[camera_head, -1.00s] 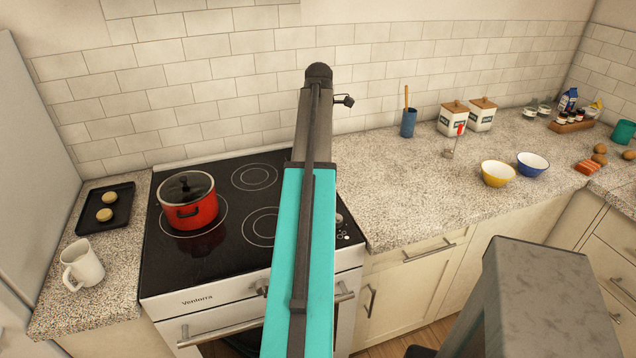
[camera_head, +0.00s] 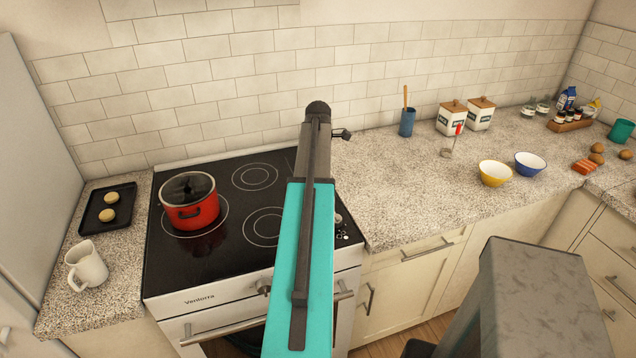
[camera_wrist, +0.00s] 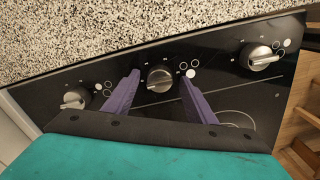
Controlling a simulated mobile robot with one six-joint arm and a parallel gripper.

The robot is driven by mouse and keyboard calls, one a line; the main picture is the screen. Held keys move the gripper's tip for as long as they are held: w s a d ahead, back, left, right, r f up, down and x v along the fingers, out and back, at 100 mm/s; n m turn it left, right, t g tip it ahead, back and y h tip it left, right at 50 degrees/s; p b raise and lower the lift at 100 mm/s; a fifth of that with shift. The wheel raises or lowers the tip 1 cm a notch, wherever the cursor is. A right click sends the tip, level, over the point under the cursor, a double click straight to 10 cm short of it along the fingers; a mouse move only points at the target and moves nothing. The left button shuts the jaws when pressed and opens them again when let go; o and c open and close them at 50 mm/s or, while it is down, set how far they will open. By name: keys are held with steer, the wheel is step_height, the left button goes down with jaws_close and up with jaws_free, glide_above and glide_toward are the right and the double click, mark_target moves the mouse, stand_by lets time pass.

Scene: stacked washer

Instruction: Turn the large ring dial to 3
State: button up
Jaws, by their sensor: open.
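In the wrist view a black glass control strip carries three silver knobs: a left knob (camera_wrist: 75,99), a middle knob (camera_wrist: 160,78) and a right knob (camera_wrist: 258,56). Small printed circles and marks sit around them, too small to read. I cannot tell which is the large ring dial. My gripper (camera_wrist: 160,74) is open, with purple fingers on either side of the middle knob in the picture. Whether they touch it or hover above it is unclear. In the head view my arm hides the gripper and part of the cooktop (camera_head: 160,262).
A red lidded pot (camera_head: 190,203) stands on the cooktop's left side. A white mug (camera_head: 86,266) and a dark tray (camera_head: 97,220) lie left of it. Two bowls, yellow (camera_head: 494,173) and blue (camera_head: 530,164), and a blue cup (camera_head: 406,122) stand on the speckled counter (camera_head: 400,205).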

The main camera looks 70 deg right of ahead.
steer(key=shift+f, duration=0.15)
steer(key=c, duration=1)
steer(key=shift+c, duration=0.2)
